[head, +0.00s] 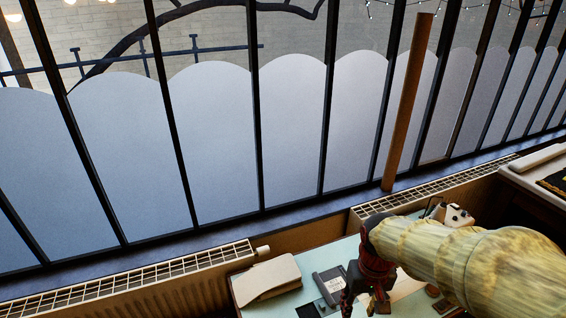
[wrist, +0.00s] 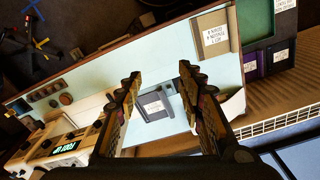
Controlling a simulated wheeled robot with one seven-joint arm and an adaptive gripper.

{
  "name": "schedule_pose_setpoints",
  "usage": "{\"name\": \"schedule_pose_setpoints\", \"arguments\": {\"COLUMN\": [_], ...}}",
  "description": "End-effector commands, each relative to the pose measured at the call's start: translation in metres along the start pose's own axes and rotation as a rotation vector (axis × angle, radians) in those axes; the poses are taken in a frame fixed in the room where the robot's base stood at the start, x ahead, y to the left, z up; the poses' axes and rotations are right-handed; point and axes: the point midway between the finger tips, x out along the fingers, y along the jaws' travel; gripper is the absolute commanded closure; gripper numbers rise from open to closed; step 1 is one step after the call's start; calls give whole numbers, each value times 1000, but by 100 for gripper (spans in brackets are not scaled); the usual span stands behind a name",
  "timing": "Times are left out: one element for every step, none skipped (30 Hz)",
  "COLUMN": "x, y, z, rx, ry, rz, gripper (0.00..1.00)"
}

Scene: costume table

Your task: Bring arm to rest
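My gripper (wrist: 165,92) is open, with its two fingers spread apart and nothing between them in the wrist view. It hangs above a light blue table (wrist: 100,62). Beyond the fingers, a dark floppy-like square with a pale label (wrist: 153,106) lies on the table. In the head view my arm reaches in from the right, and my gripper (head: 362,300) is low over the table (head: 350,248).
A beige box-like object (head: 270,277) lies on the table's left part. A radiator (head: 140,285) and tall window (head: 210,130) stand behind. A device with a green display (wrist: 68,146) is at the wrist view's lower left. A labelled box (wrist: 214,34) sits near the table's edge.

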Motion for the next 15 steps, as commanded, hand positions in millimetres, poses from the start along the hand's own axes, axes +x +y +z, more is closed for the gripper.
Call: {"name": "schedule_pose_setpoints", "arguments": {"x": [-12,-18,-25,-30,-36,-42,-47,-51,-57,-62,-66,-71,-75,-79,-85], "y": [0,0,0,0,0,0,0,0,0,0,0,0,0,1,1], "z": [12,19,28,35,41,49,56,61,69,74,79,85,89,92,96], "rx": [8,13,18,22,25,29,31,33,34,35,35,36,36,37,37], "ry": [33,49,71,87,105,129,148,168,195,217,239,271,292,315,344], "rz": [1,1,1,2,2,2,2,3,3,4,4,5,5,6,7], "gripper": [62,62,62,62,62,62,62,62,62,62,62,62,62,62,62]}}
